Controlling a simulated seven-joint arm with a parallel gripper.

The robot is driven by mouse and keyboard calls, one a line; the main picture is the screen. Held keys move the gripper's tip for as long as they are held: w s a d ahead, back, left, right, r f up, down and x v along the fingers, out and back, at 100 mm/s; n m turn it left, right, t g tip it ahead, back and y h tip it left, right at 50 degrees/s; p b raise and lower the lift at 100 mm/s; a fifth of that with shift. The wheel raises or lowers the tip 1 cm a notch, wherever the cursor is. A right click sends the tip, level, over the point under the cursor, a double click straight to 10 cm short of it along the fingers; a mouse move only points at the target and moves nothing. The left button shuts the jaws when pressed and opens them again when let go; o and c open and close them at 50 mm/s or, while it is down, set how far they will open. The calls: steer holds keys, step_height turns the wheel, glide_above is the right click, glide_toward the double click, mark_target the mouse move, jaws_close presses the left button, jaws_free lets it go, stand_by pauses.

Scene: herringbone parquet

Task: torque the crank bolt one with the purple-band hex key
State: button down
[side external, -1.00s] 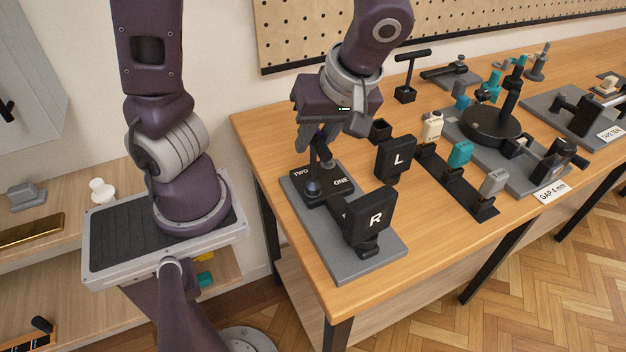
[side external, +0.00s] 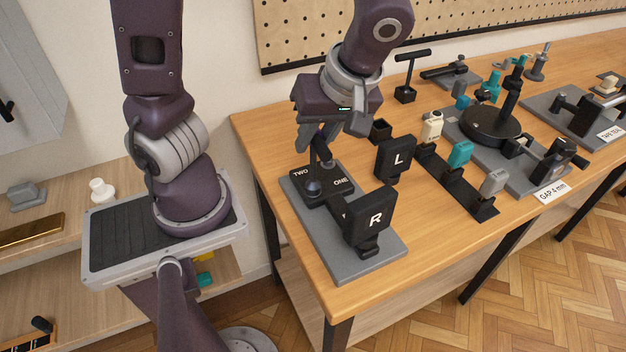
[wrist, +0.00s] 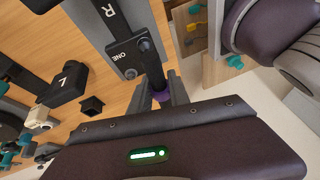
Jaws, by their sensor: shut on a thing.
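My gripper (side external: 318,140) is above the back of the dark crank block (side external: 325,198), shut on the hex key (wrist: 154,70). The key's purple band (wrist: 164,94) shows between the fingers in the wrist view. The dark shaft points down at the block, near the ONE label; I cannot tell whether its tip touches a bolt. The block bears the words TWO and ONE, with a round dark bolt head (side external: 312,187) near TWO.
Black pedals marked L (side external: 396,158) and R (side external: 370,220) stand right of and in front of the block. The grey base plate (side external: 375,262) is near the table's front left corner. A small black open box (side external: 380,131) and a rack of coloured pieces (side external: 460,185) stand to the right.

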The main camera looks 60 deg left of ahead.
steer(key=shift+r, duration=0.1)
stand_by(0.3)
steer(key=shift+r, duration=2.9)
steer(key=shift+w+r+m, duration=0.1)
steer(key=shift+w+m, duration=0.2)
steer(key=shift+w, duration=0.15)
steer(key=w+a+r+m+t+h, duration=0.1)
steer(key=w+r+m+t, duration=0.2)
steer(key=w+m, duration=0.4)
steer(key=w+a+r+m+t+h, duration=0.1)
steer(key=w+r+m+t, duration=0.2)
steer(key=w+r+m, duration=0.2)
steer(key=w+m, duration=0.3)
steer(key=w, duration=0.1)
steer(key=shift+a, duration=0.2)
steer(key=shift+w, duration=0.1)
